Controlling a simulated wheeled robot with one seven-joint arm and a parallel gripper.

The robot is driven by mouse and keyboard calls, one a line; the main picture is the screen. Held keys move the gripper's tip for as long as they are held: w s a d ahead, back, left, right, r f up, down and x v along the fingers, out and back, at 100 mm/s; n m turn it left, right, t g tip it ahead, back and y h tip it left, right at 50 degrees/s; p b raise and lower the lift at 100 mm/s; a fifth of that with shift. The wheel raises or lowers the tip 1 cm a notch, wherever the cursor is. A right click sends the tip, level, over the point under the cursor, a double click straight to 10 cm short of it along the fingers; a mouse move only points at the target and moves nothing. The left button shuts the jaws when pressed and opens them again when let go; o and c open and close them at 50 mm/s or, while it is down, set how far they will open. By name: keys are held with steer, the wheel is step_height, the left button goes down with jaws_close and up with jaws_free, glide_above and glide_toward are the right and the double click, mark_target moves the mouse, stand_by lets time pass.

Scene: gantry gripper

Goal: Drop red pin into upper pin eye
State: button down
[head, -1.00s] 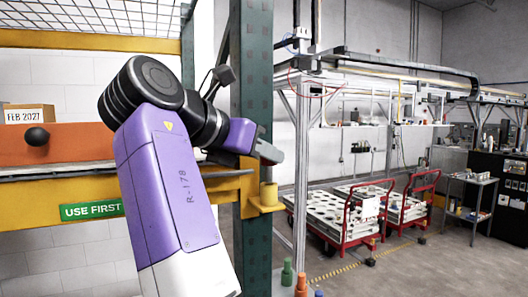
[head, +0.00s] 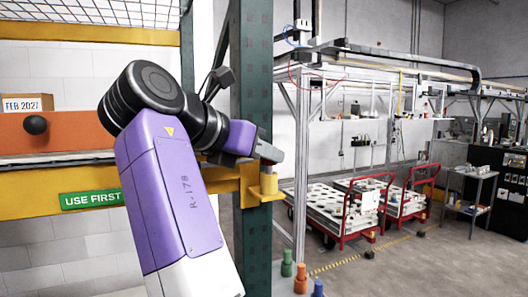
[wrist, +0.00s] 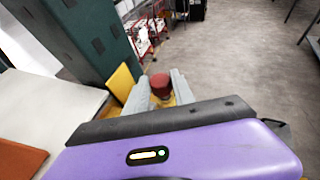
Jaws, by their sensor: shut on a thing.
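The red pin (wrist: 162,83) stands between the two grey fingers of my gripper (wrist: 160,90) in the wrist view, with its dark red head on top. My gripper is shut on it. In the head view my gripper (head: 270,153) is just above the yellow pin eye (head: 269,186) on the beam end beside the green upright. In the wrist view, yellow metal (wrist: 167,101) shows under the pin, between the fingers. The pin's lower end is hidden, so I cannot tell whether it is inside the eye.
The green upright (head: 250,110) stands close to my gripper's left. Green (head: 287,268), orange (head: 301,279) and blue (head: 318,289) pegs stand at the lower edge. Red carts (head: 345,215) and open floor lie farther right.

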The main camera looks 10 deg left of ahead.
steer(key=shift+r+p, duration=0.95)
steer(key=shift+r, duration=0.05)
steer(key=shift+f, duration=1.1)
stand_by(1.5)
steer(key=c, duration=1)
jaws_free()
steer(key=shift+f, duration=0.1)
steer(key=b+v, duration=0.3)
steer(key=v, duration=0.4)
steer(key=shift+s+a, duration=0.15)
steer(key=shift+s, duration=0.2)
